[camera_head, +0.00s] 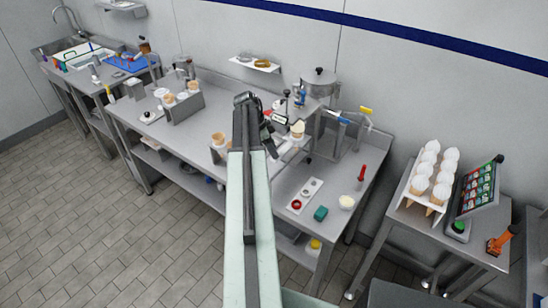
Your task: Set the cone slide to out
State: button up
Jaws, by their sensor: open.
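My arm rises through the middle of the view. My gripper (269,141) is a small dark shape just right of the arm, over the metal counter (200,135), with its jaws open and partly hidden by my arm. Close to its right is a filled cone (297,129) above a pale, narrow part (288,148) that may be the cone slide. The slide's setting is too small to tell. I cannot tell whether my gripper touches it.
A steel machine (318,90) with blue and yellow handles stands behind. A white panel (305,195) and a teal block (321,213) lie in front. The tiled floor at left is clear.

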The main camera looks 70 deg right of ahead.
jog(key=shift+s+d+f, duration=0.15)
jog(key=shift+f, duration=0.5)
jog(key=shift+r, duration=0.15)
jog(key=shift+c, duration=0.2)
grip_shut()
dwell(0.5)
